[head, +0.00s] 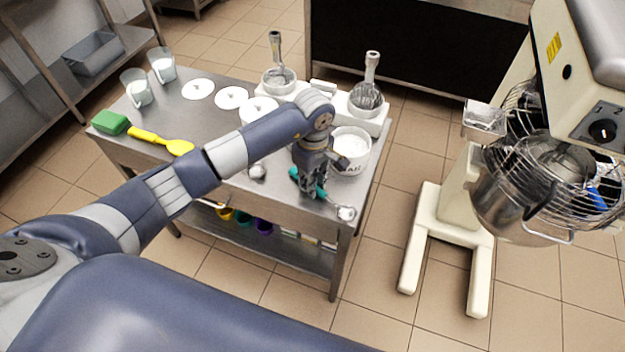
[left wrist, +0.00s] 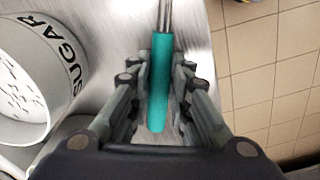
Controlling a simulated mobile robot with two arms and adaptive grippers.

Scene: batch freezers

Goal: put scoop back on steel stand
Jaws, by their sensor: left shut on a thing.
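My left gripper (head: 312,190) is shut on the teal handle of a scoop (head: 346,213) near the steel table's front right corner. The scoop's round metal head points to the right, close to the table edge. In the left wrist view the teal handle (left wrist: 160,75) lies between the two fingers, with its metal shaft running away upward. I cannot tell if the scoop touches the table. A second round metal head (head: 257,171) lies on the table left of the gripper. I cannot pick out a separate steel stand. My right gripper is not in view.
A mixer (head: 520,190) stands right, across open floor.

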